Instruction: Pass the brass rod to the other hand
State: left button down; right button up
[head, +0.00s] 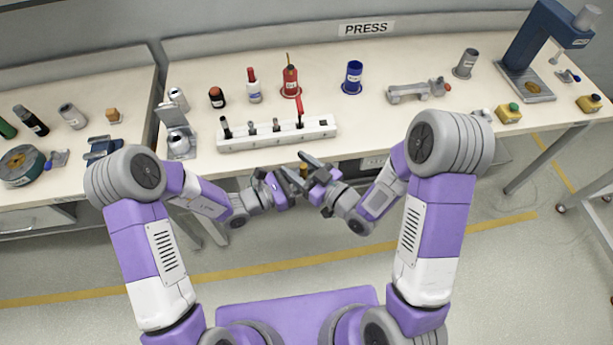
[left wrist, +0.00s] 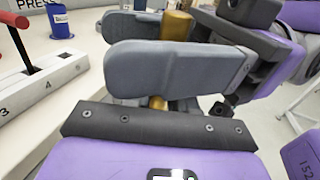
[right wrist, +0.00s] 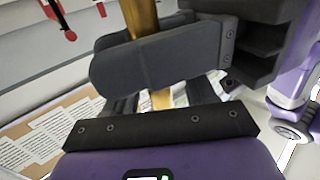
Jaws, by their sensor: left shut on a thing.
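The brass rod (head: 303,170) stands between my two grippers, in front of the workbench. My left gripper (head: 291,180) is shut on the brass rod, which also shows in the left wrist view (left wrist: 176,27). My right gripper (head: 307,172) reaches in from the other side with its fingers on either side of the rod. It looks open, with small gaps beside the rod in the right wrist view (right wrist: 160,101). The crossing fingers hide the middle of the rod in both wrist views.
A white rack (head: 277,139) with several items stands near the bench's front edge, just beyond the grippers. A blue press (head: 540,45) is at the far right.

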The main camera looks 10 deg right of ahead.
notch_tip(320, 180, up, 10)
jog(key=w+d+f+m+h, duration=0.3)
jog(key=d+f, duration=0.2)
jog(key=f, duration=0.2)
jog(key=w+d+f+m+h, duration=0.2)
jog(key=w+d+f+h, duration=0.1)
jog(key=d+f, duration=0.3)
jog(key=s+d+f+m+g+h, duration=0.1)
jog(key=d+f+m+g+h, duration=0.1)
jog(key=d+f, duration=0.45)
jog(key=s+d+f+m+g+h, duration=0.2)
jog(key=d+f+h, duration=0.1)
jog(key=f, duration=0.6)
jog(key=s+a+f+m+g, duration=0.1)
jog(key=s+a+f+g, duration=0.2)
jog(key=s+f, duration=0.3)
jog(key=s+a+f+g+y, duration=0.2)
jog(key=s+a+g, duration=0.4)
jog(key=s+a, duration=0.6)
jog(key=s+y, duration=0.1)
jog(key=s, duration=0.1)
jog(key=shift+s+a+f+m+y, duration=0.2)
jog(key=shift+s+f+m+y, duration=0.1)
jog(key=shift+s+y, duration=0.1)
